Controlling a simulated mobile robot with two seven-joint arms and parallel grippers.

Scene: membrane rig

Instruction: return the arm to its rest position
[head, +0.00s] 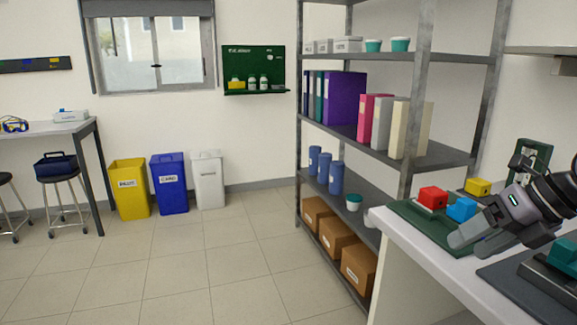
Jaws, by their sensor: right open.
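My right gripper (464,244) comes in from the right edge, above the white bench (405,240). Its grey fingers point left and down, and they are open with nothing seen between them. It is just in front of a blue block (462,208) as seen from the head; I cannot tell whether they touch. My left gripper is not in view.
A red block (432,197) sits on a green mat (412,215), with a yellow block (478,186) behind. A dark mat (505,280) with a teal-topped device (563,256) lies at the right. A metal shelf (386,150) stands left of the bench. The floor (190,265) is clear.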

